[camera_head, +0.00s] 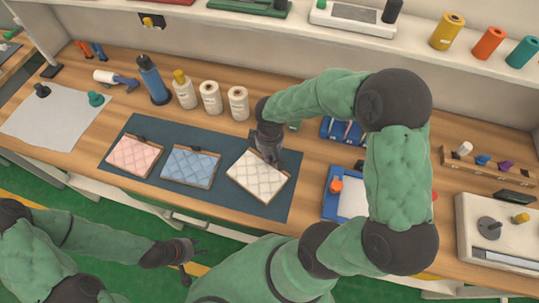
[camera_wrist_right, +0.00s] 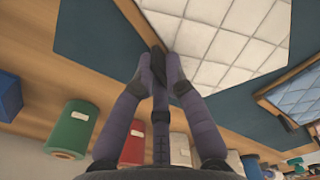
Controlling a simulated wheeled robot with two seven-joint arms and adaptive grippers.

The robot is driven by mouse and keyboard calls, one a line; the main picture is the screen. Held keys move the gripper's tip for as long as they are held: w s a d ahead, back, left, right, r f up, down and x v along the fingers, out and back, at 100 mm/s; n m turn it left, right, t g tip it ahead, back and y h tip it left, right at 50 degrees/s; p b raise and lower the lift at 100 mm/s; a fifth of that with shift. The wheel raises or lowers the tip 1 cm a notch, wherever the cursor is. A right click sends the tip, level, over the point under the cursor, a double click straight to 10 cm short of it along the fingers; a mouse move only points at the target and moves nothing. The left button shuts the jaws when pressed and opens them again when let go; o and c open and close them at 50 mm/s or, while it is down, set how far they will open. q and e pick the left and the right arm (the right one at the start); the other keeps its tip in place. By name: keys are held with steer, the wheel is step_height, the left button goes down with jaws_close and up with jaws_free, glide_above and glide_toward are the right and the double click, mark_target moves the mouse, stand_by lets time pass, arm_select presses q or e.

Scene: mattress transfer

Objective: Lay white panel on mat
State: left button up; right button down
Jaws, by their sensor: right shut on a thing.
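The white quilted panel (camera_head: 258,178) has a tan edge and is at the right part of the dark blue-green mat (camera_head: 222,205). My right gripper (camera_head: 268,152) reaches down to its far edge and is shut on its small dark handle. In the right wrist view the fingertips (camera_wrist_right: 162,66) close around that handle, beside the white panel (camera_wrist_right: 220,35). I cannot tell whether the panel touches the mat. A pink panel (camera_head: 134,156) and a blue panel (camera_head: 190,165) lie to its left on the mat. My left gripper (camera_head: 184,258) is open and empty in front of the table.
Several bottles and spools, including a blue bottle (camera_head: 153,80) and a white spool (camera_head: 238,103), stand behind the mat. A blue tray (camera_head: 333,205) is right of the mat, and a white device (camera_head: 498,228) stands at the far right. A grey sheet (camera_head: 50,116) lies at left.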

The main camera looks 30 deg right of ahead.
steer(key=c, duration=1.3)
jaws_free()
steer(key=shift+f, duration=0.1)
steer(key=shift+r, duration=0.25)
step_height(320, 180, up, 12)
steer(key=p, duration=0.3)
steer(key=shift+f, duration=0.1)
